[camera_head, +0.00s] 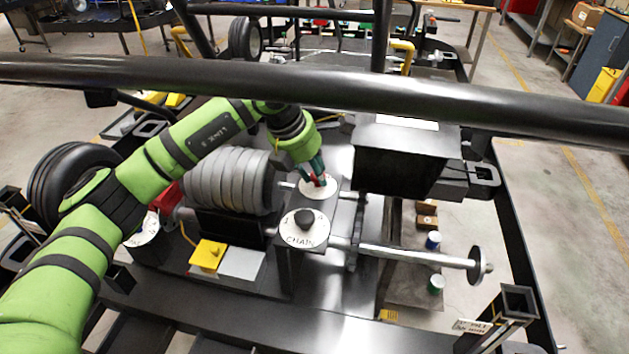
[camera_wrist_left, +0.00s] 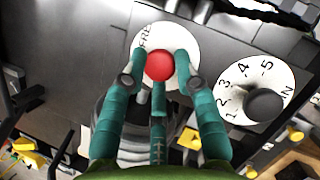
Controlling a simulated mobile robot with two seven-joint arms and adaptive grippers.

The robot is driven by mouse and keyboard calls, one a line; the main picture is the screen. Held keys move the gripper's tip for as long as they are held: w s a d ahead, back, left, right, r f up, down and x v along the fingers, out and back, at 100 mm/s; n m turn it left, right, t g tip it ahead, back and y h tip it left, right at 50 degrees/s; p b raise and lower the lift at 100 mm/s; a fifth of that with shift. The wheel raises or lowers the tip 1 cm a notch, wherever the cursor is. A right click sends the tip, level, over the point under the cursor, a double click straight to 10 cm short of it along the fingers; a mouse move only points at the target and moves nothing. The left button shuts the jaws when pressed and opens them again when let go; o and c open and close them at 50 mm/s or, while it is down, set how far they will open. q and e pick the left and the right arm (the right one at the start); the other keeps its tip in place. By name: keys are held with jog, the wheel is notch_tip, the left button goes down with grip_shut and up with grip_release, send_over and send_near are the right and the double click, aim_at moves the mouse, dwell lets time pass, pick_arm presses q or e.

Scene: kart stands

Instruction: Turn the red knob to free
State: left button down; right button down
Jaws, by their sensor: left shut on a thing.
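The red knob (camera_wrist_left: 159,65) sits at the middle of a round white dial (camera_wrist_left: 181,35) marked "FRE…" at its upper left in the left wrist view. My left gripper (camera_wrist_left: 160,72) has its teal fingers around the knob, shut on it. In the head view, the left gripper (camera_head: 316,178) reaches down to the same white dial (camera_head: 327,190), and its fingers hide most of the red knob. My right gripper is in neither view.
A black knob (camera_head: 304,219) on a white dial marked "CHAIN" (camera_head: 301,240) stands close by, nearer the camera. A thick black bar (camera_head: 400,90) crosses above the arm. A black box (camera_head: 405,155) stands to the right, and a grey ribbed cylinder (camera_head: 232,180) to the left.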

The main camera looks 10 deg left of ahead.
pick_arm(q)
jog(key=m+b, duration=0.1)
jog(key=m, duration=0.1)
jog(key=shift+w+m+g+h+b, duration=0.2)
jog(key=shift+m+g+h+b, duration=0.1)
jog(key=shift+m+h+b, duration=0.1)
jog(key=m+g, duration=0.1)
jog(key=m, duration=0.1)
jog(key=shift+r+m+b, duration=0.1)
jog(key=shift+m+b, duration=0.2)
jog(key=shift+b, duration=0.1)
jog(key=m, duration=0.1)
jog(key=m+g, duration=0.1)
jog(key=shift+w+a+r+m+h, duration=0.1)
jog(key=shift+w+m+h, duration=0.05)
jog(key=shift+m+h, duration=0.15)
jog(key=shift+w+m+g, duration=0.1)
jog(key=shift+m+g, duration=0.5)
jog(key=shift+m, duration=0.9)
jog(key=c, duration=0.9)
grip_release()
jog(key=shift+c, duration=0.2)
